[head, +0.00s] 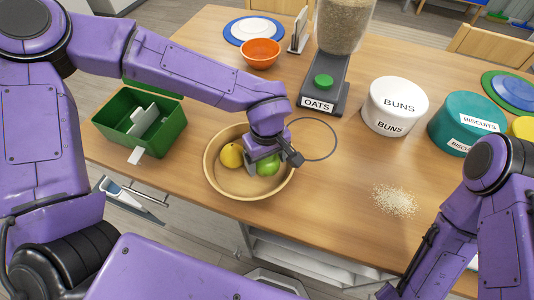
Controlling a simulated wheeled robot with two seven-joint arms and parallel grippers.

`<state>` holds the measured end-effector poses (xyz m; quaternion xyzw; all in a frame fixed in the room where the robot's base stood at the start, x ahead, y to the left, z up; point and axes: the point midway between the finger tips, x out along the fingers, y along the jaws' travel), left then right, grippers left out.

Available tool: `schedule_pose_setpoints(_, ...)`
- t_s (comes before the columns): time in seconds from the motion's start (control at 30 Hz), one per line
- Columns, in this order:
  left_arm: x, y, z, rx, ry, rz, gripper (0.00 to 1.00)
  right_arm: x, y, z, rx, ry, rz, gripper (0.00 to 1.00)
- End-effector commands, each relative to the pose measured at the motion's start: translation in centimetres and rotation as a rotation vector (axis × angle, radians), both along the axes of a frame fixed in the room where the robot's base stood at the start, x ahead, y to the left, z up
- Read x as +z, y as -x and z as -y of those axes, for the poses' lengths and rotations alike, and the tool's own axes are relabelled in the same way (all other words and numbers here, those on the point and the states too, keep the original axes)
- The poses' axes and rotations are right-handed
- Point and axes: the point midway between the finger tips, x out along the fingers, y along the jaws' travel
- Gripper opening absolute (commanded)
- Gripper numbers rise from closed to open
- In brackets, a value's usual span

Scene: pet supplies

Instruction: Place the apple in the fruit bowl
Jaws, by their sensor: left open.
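The fruit bowl (213,181) is a wide, round, tan bowl on the wooden table, left of the middle in the head view. A green apple (268,164) is inside it on the right side, partly covered by my gripper. My left gripper (264,163) reaches down into the bowl from above, with its jaws open at the apple. A yellow fruit (230,155) lies in the bowl to the left of the gripper.
A green box (165,140) stands left of the bowl. An oats dispenser (325,85) and an orange bowl (260,53) stand behind. A white buns canister (395,105) and a teal biscuits canister (465,125) stand right. Spilled grains (395,201) lie on the table.

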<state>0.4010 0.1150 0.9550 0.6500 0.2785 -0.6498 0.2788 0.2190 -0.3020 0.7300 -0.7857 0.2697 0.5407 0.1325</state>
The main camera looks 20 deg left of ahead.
Motion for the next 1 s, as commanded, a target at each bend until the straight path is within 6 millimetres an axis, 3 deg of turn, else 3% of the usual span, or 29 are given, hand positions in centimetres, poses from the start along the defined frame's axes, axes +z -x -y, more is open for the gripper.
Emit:
schedule_pose_setpoints(0.5,11.0,-0.1,0.0,0.001,0.002,0.004,0.81,-0.8,0.0,0.0,0.000,0.000,0.000,0.43)
schedule_pose_setpoints(0.67,12.1,0.0,0.0,0.000,0.001,0.001,0.81,-0.8,0.0,0.0,0.000,0.000,0.000,0.43)
schedule_pose_setpoints(1.0,12.2,0.0,0.0,0.000,0.000,0.000,0.81,-0.8,0.0,0.0,0.000,0.000,0.000,0.43)
